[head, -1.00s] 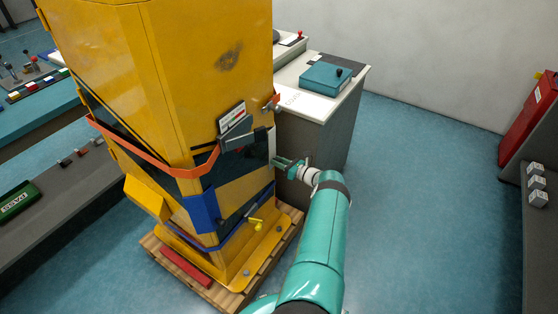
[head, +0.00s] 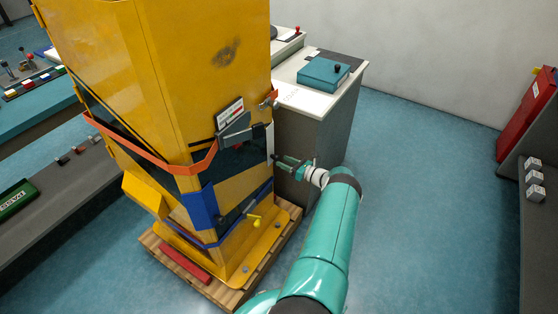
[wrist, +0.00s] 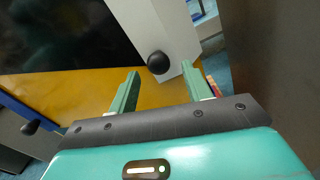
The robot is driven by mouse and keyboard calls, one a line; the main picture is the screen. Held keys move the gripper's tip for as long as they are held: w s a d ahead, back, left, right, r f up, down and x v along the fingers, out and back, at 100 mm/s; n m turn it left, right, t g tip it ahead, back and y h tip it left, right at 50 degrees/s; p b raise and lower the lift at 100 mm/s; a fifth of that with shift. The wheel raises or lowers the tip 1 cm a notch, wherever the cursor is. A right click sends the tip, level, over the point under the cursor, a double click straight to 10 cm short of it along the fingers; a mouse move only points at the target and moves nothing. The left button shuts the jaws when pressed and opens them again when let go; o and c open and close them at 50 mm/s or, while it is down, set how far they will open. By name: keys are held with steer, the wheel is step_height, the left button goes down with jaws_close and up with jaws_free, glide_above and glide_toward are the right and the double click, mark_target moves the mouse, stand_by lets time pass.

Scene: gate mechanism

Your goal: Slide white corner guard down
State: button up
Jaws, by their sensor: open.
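The white corner guard (head: 270,138) is a narrow pale strip on the right-hand edge of the yellow cabinet (head: 215,60) in the head view. In the wrist view the guard (wrist: 165,22) is a pale slanted plate with a round black knob (wrist: 158,62) near its lower end. My gripper (head: 277,159) is at the guard's lower end in the head view. In the wrist view my gripper (wrist: 163,76) is open, with the knob between its two green fingers, nearer the tips. No contact with the knob is visible. The knob is too small to make out in the head view.
An orange strap (head: 150,158) and a blue strap (head: 203,208) wrap the cabinet, which stands on a wooden pallet (head: 228,295). A grey cabinet (head: 318,135) with a teal box (head: 323,72) stands close behind my gripper.

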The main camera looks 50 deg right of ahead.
steer(key=s, duration=0.9)
steer(key=shift+s+d, duration=0.25)
steer(key=shift+d, duration=0.15)
steer(key=shift+s, duration=0.1)
